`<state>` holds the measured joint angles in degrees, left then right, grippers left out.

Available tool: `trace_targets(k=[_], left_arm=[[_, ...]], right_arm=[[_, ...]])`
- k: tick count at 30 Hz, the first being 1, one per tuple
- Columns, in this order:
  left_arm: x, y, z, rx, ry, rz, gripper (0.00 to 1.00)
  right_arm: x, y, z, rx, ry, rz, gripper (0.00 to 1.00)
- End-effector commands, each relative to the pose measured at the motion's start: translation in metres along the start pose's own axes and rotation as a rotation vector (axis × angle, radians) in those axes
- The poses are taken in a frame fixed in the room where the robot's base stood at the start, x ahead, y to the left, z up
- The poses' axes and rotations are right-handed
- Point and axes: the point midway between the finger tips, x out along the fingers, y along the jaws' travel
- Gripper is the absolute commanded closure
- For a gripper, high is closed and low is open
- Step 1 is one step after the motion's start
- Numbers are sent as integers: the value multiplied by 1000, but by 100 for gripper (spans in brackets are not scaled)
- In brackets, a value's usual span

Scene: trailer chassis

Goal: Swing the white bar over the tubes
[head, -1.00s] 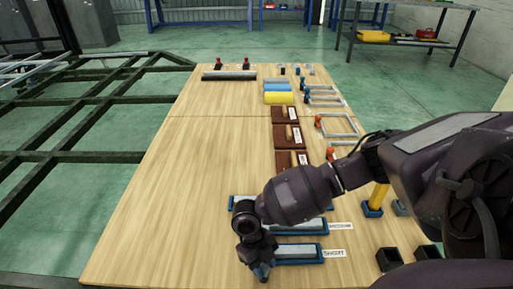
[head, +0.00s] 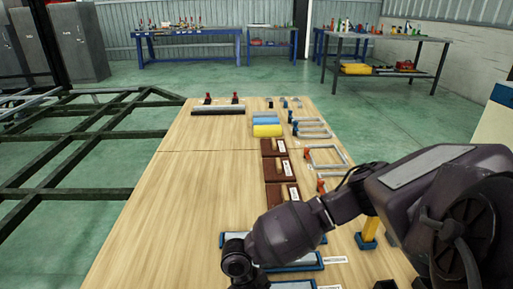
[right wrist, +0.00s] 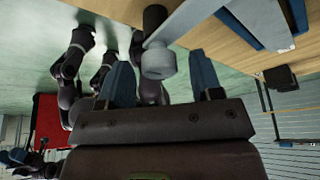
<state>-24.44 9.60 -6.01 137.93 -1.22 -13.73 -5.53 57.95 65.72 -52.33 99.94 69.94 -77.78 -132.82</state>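In the right wrist view, a pale grey bar (right wrist: 184,22) with a rounded cylindrical end (right wrist: 158,61) shows between the fingers of my right gripper (right wrist: 163,80). The fingers are blue and stand apart, with a visible gap on each side of the rounded end. In the head view my right arm crosses the near right of the table; its gripper is cut off by the bottom edge. Blue trays (head: 303,268) lie under and beside the arm, partly hidden by it. At the far end, a long dark and pale bar (head: 218,111) lies by two red-topped clamps (head: 235,98). My left gripper is not identifiable.
The dark trailer chassis (head: 62,158) stands to the left. Workbenches (head: 390,47) stand behind.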

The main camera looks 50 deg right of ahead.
Motion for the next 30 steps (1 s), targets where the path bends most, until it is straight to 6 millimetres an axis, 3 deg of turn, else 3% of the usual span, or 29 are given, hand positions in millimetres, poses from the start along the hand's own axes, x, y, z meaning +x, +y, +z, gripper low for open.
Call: trace_targets(k=[8,21,30], left_arm=[[0,-1,-1,3,-1,-2,57],[-3,2,-6,40,-70,13,57],[-4,1,-3,32,-88,12,57]], right_arm=[[-8,0,0,0,-3,1,41],[-85,0,0,0,-10,1,41],[-108,0,0,0,-2,0,41]])
